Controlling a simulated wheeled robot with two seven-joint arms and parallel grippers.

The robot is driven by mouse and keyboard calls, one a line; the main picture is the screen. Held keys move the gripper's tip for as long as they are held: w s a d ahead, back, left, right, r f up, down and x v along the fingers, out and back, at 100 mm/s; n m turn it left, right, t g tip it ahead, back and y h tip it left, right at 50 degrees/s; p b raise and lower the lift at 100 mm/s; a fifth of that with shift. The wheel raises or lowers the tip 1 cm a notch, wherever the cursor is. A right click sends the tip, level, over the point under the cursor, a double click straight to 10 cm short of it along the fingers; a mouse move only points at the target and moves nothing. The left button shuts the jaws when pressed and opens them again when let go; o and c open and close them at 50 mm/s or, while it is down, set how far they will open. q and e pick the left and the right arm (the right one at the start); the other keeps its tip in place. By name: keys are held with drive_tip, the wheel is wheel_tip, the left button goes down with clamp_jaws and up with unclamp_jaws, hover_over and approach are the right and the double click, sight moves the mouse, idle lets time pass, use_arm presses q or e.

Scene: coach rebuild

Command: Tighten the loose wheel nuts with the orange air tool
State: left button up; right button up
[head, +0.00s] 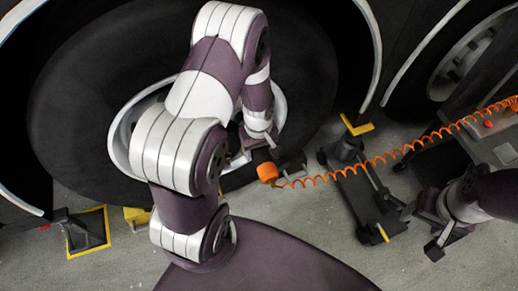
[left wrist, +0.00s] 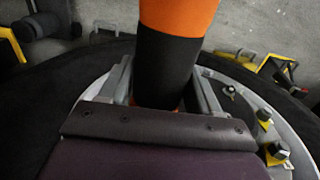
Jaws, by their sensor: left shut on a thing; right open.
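The orange air tool (head: 267,172) is in my left gripper (head: 258,146), in front of the big wheel (head: 70,115). In the left wrist view, the left gripper's fingers (left wrist: 165,88) are shut on the black part of the tool (left wrist: 168,60). The wheel's pale rim (head: 122,128) is largely hidden by my left arm. In the left wrist view, several wheel nuts (left wrist: 278,151) show on the rim, some with yellow pieces beside them. I cannot tell which are loose. The tool's working end is hidden. My right gripper (head: 436,232) is open and empty above the floor at right.
A coiled orange hose (head: 360,166) runs from the tool to a grey unit (head: 490,135) at right. A dark jack-like stand (head: 370,205) is on the floor below it. A dark block with a yellow frame (head: 88,230) stands at lower left. A second wheel (head: 465,60) is at upper right.

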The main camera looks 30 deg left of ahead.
sight(268, 167)
use_arm(q)
drive_tip(key=shift+w+a+r, duration=0.1)
drive_tip(key=shift+w+a, duration=0.05)
drive_tip(key=shift+w, duration=0.05)
idle(0.5)
drive_tip(key=shift+c, duration=1.3)
clamp_jaws()
drive_tip(key=shift+w, duration=0.1)
drive_tip(key=shift+s+d+p, duration=1.25)
drive_tip(key=shift+s+d, duration=0.45)
drive_tip(key=shift+d, duration=0.15)
drive_tip(key=shift+s+d+p, duration=0.3)
drive_tip(key=shift+s+d, duration=0.55)
drive_tip(key=shift+d, duration=0.15)
